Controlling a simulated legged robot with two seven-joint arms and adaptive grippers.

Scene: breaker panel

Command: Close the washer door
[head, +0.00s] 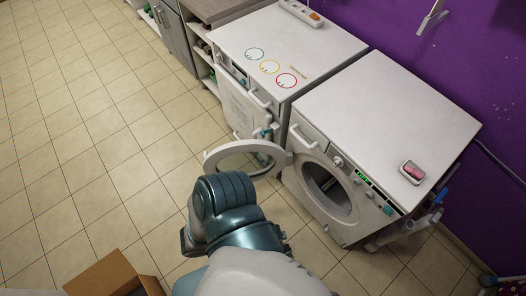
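The washer (385,115) is a white front-loading machine at the right, with a round dark opening (328,190) in its front. Its round door (220,153), a white ring with a see-through middle, stands open, swung out to the left of the opening. A teal and grey arm of mine (225,205) reaches up from the bottom middle, its upper end just below and left of the door. I cannot make out a gripper on it. Whether it touches the door I cannot tell. No other arm shows.
A second white machine (290,45) with coloured rings on top stands left of the washer. A soap dish (412,172) with something pink sits on the washer. An open cardboard box (110,276) is at the bottom left. Tiled floor (85,120) is clear at the left.

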